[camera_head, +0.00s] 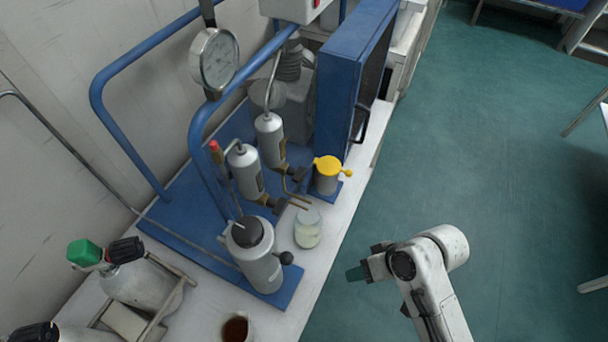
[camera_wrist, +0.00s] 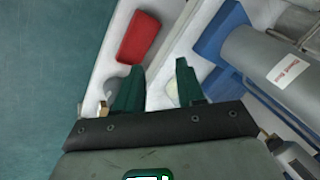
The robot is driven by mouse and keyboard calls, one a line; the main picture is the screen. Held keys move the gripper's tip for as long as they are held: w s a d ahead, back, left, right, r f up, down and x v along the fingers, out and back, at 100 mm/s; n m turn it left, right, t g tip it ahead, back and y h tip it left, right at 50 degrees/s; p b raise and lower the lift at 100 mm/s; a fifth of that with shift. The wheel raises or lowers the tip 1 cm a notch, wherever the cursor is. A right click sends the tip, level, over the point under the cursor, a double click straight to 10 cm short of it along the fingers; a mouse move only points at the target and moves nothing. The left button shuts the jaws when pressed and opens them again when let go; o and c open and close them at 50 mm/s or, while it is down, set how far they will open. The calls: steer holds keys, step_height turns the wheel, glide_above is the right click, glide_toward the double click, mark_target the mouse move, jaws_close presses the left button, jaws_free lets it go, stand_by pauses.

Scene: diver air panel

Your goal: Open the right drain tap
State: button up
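Two silver filter cylinders stand on the blue frame in the head view, the right one (camera_head: 269,139) and the left one (camera_head: 245,172). A dark tap (camera_head: 297,174) sits under the right cylinder, with thin brass tubes beside it. Another dark tap (camera_head: 275,204) sits under the left cylinder. A glass jar (camera_head: 308,229) with pale liquid stands on the bench in front of them. My gripper (camera_head: 357,273) is off the bench's right edge, apart from both taps. In the wrist view its green fingers (camera_wrist: 157,85) are spread, with nothing clearly held. Neither tap can be made out there.
A yellow-capped canister (camera_head: 327,174) stands near the right tap. A grey bottle with a black lid (camera_head: 254,255) and a brown-filled cup (camera_head: 236,328) stand nearer. A blue cabinet (camera_head: 350,75) stands behind. A red block (camera_wrist: 139,37) shows in the wrist view.

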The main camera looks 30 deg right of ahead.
steer(key=w+a+r+m+t+y, duration=0.1)
steer(key=w+r+m+t+y, duration=0.25)
steer(key=w, duration=0.45)
steer(key=m+t+y, duration=0.3)
steer(key=m+t, duration=0.2)
steer(key=t, duration=0.3)
glide_toward(299, 173)
steer(key=x, duration=1)
steer(key=shift+f+p, duration=0.3)
jaws_close()
